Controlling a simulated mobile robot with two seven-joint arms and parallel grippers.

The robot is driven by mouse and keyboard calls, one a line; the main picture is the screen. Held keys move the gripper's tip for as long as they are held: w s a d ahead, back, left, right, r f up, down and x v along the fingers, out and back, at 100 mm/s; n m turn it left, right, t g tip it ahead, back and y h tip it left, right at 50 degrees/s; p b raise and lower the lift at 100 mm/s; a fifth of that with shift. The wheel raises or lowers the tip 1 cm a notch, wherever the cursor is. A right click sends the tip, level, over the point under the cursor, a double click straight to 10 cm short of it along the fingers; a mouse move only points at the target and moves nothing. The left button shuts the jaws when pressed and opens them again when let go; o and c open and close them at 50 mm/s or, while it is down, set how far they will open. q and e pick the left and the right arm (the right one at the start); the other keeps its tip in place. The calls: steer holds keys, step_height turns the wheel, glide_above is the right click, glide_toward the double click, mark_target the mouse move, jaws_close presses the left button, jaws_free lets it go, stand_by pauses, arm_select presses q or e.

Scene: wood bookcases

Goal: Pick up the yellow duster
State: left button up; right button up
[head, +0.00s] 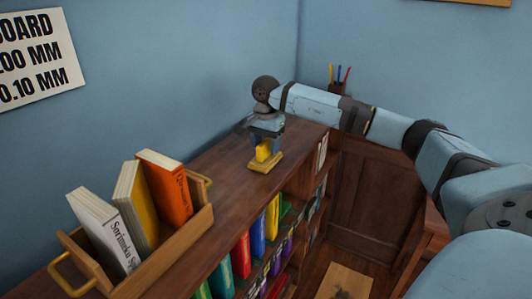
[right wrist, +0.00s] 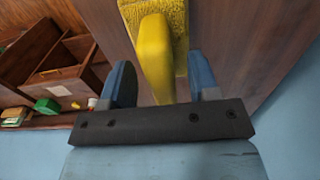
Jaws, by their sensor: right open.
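The yellow duster (head: 264,161) stands on top of the wooden bookcase, near its far end. It has an upright yellow handle on a wider base. In the right wrist view the duster's handle (right wrist: 155,55) rises between the two blue fingers, with its rough-textured base behind it. My right gripper (head: 266,145) is above the duster and points down, its fingers on either side of the handle. The right gripper also shows in the right wrist view (right wrist: 162,85), open, with a visible gap between each finger and the handle. My left gripper is not in view.
A wooden tray (head: 190,228) with a white, a yellow and an orange book stands on the bookcase top (head: 222,165), nearer and to the left. Colourful books (head: 257,232) fill the shelves below. A pen holder (head: 337,88) stands behind my right arm. Walls close in behind the bookcase.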

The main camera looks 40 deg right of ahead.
mark_target(266, 141)
step_height(266, 141, down, 2)
steer(key=shift+c, duration=0.2)
jaws_close()
steer(key=shift+r, duration=0.2)
steer(key=shift+w+r, duration=0.1)
steer(key=shift+r, duration=0.5)
step_height(266, 141, up, 18)
steer(key=b, duration=0.1)
steer(key=shift+r, duration=0.25)
